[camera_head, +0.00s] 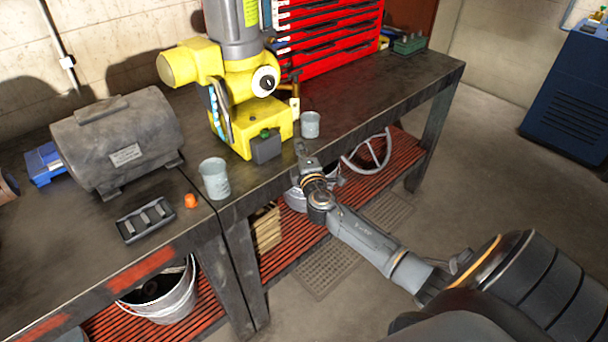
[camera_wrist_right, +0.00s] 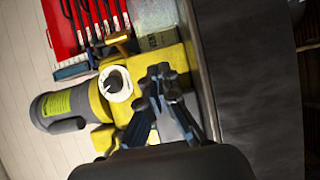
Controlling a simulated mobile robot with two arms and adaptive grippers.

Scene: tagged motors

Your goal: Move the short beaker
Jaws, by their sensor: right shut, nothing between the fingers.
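Two grey translucent beakers stand upright on the dark workbench (camera_head: 350,105). The smaller, shorter beaker (camera_head: 310,125) stands near the front edge, right of the yellow motor. The larger beaker (camera_head: 215,179) stands further left, by the seam between the benches. My right gripper (camera_head: 300,149) is shut and empty at the bench's front edge, in front of and slightly left of the short beaker, apart from it. My left gripper is not in view.
The yellow motor (camera_head: 252,122) with a small dark box (camera_head: 266,149) stands close left of my right gripper. A grey motor (camera_head: 118,140), a slotted tray (camera_head: 146,218) and an orange piece (camera_head: 190,201) are further left. Red tool drawers (camera_head: 330,40) stand behind. The bench right of the short beaker is clear.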

